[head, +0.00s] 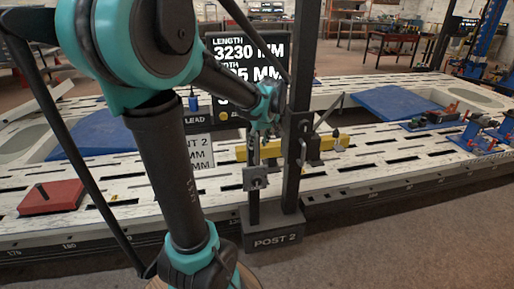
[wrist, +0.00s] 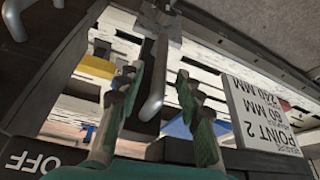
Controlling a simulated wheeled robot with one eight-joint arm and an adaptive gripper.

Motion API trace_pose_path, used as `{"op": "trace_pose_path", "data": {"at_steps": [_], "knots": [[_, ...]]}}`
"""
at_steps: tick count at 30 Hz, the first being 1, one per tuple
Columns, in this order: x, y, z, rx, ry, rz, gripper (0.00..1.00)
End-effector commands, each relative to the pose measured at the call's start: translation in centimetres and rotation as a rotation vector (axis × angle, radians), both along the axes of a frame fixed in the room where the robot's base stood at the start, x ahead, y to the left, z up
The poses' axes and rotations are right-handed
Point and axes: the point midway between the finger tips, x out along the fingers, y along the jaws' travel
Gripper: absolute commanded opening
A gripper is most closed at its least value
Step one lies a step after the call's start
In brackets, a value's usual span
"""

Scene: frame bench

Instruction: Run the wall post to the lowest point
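The wall post (head: 294,110) is a dark upright column standing on a base marked POST 2 (head: 276,239). A dark carriage (head: 301,128) sits partway up the post, and a grey clamp block (head: 256,178) hangs lower, left of the column. My gripper (head: 263,135) is just left of the post at about carriage height, partly hidden by my own wrist. In the wrist view my gripper (wrist: 157,95) is open, its two fingers apart. A grey bent bar handle (wrist: 157,82) lies between the fingers in that view, with gaps visible on both sides. Whether it is within finger depth I cannot tell.
A slotted white bench (head: 385,145) runs behind the post. A yellow beam (head: 322,143) lies on it. A red block (head: 50,197) is at left. A sign board marked POINT 2 (wrist: 262,118) is close to the right finger. Clear floor (head: 420,235) lies at front right.

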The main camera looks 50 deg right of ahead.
Motion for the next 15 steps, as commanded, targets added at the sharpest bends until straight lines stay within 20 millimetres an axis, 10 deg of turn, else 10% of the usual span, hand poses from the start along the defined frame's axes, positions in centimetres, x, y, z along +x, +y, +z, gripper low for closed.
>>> {"op": "trace_pose_path", "data": {"at_steps": [15], "knots": [[-2.6, 1.2, 6.9, 0.000, 0.001, 0.000, 0.36]]}}
